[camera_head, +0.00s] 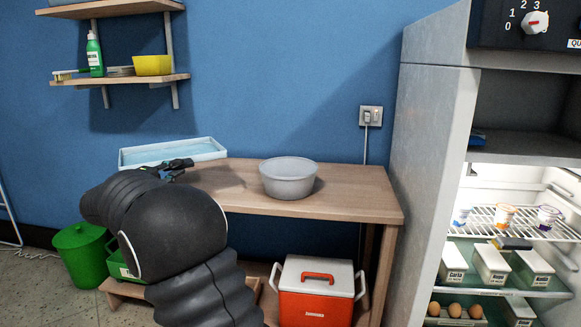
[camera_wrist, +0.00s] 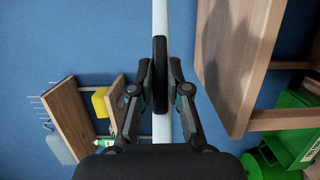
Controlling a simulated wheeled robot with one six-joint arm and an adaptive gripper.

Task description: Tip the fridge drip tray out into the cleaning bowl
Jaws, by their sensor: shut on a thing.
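The drip tray (camera_head: 212,146) is a pale, shallow rectangular tray with a bluish inside. It looks nearly level at the left end of the wooden table, above and left of the bowl; I cannot tell whether the blue is water. My gripper (camera_head: 180,164) is shut on the tray's near rim. In the wrist view, the tray (camera_wrist: 160,15) shows edge-on as a thin white strip between the fingers of my gripper (camera_wrist: 160,88). The cleaning bowl (camera_head: 289,181) is grey, round and upright on the table; its inside looks empty. My arm hides part of the table's left end.
The wooden table (camera_head: 356,190) has clear top around the bowl. A tall open fridge (camera_head: 430,170) stands at the right. Wall shelves (camera_head: 125,81) hang above left, with a green bottle (camera_head: 95,55) and yellow tub (camera_head: 152,65). Below are a red cooler (camera_head: 316,300) and green bin (camera_head: 82,255).

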